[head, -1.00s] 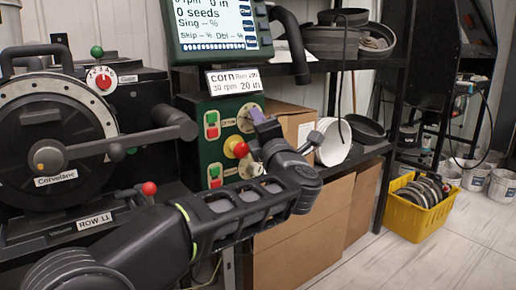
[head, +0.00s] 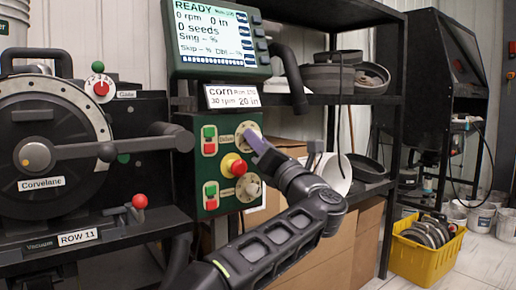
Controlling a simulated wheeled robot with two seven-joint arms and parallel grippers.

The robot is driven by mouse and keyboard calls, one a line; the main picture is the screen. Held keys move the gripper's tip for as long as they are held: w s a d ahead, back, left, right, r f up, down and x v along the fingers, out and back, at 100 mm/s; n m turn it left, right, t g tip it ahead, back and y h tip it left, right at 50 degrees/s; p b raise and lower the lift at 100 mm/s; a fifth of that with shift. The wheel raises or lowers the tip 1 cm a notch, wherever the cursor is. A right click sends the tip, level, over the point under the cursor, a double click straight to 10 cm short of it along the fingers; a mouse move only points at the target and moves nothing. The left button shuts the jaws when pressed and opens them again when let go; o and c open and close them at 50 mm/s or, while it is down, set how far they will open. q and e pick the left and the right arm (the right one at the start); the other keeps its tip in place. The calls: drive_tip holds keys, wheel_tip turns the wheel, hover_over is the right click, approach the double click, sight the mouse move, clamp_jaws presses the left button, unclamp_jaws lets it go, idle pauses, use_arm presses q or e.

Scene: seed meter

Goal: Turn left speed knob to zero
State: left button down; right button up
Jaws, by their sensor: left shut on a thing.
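A green control box (head: 222,127) carries two round pale dials, one above the other. The upper dial (head: 244,128), beside a label that seems to read "Drive", is partly covered by my left gripper (head: 254,140). The gripper is shut at this dial's knob, which its fingers hide, so I cannot read the setting. The lower dial (head: 249,187) is clear of the gripper. A red mushroom button (head: 238,168) on a yellow base sits between the dials. The display (head: 215,40) above reads READY, 0 rpm. My right gripper is not in view.
Green and red switches (head: 209,140) line the box's left side. A black seed meter with a crank handle (head: 186,137) stands at the left, close to the box. A shelf with pans (head: 330,79) is behind my arm. A yellow crate (head: 428,262) stands on the floor at right.

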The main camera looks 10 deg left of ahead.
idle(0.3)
use_arm(q)
drive_tip(key=c, duration=1.1)
unclamp_jaws()
drive_tip(key=b+v, duration=0.3)
drive_tip(key=v, duration=0.5)
drive_tip(key=shift+w, duration=0.1)
